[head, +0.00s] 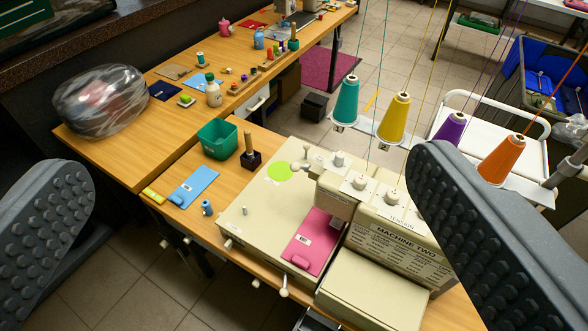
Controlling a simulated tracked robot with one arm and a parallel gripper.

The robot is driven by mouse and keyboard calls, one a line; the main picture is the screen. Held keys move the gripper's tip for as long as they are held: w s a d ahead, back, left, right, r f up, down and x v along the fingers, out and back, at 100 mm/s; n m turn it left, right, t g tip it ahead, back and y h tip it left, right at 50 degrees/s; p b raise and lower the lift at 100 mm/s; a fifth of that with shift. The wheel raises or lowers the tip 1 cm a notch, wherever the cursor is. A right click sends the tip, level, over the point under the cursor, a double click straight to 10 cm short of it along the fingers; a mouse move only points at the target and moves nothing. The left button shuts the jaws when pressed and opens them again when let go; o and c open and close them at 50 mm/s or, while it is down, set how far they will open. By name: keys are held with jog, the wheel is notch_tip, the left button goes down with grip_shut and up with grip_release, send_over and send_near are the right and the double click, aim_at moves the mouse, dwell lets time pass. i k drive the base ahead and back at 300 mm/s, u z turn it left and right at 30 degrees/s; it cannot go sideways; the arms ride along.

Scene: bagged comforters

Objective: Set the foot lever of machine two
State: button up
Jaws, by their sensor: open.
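Machine two (405,240), a cream sewing machine with its name printed on the front, stands on the wooden table right of centre. Several small pale levers and knobs show on it. One lever with a round end (284,287) hangs at its lower front edge, and another knobbed arm (300,164) sits near the top. I cannot tell which one is the foot lever. My gripper (247,165) is open and empty, its two grey studded fingers wide apart at the left and right of the view. The right finger hides part of the machine's right side.
Coloured thread cones, including a yellow one (394,119), stand above the machine with threads running up. A green bin (218,139), a blue card (194,187) and a bagged bundle (101,101) lie to the left. Tiled floor (130,280) is free at the front left.

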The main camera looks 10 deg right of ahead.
aim_at(295, 167)
jog(key=z, duration=0.05)
jog(key=k, duration=0.65)
jog(key=u, duration=0.6)
jog(key=i, duration=1.55)
jog(key=z, duration=0.6)
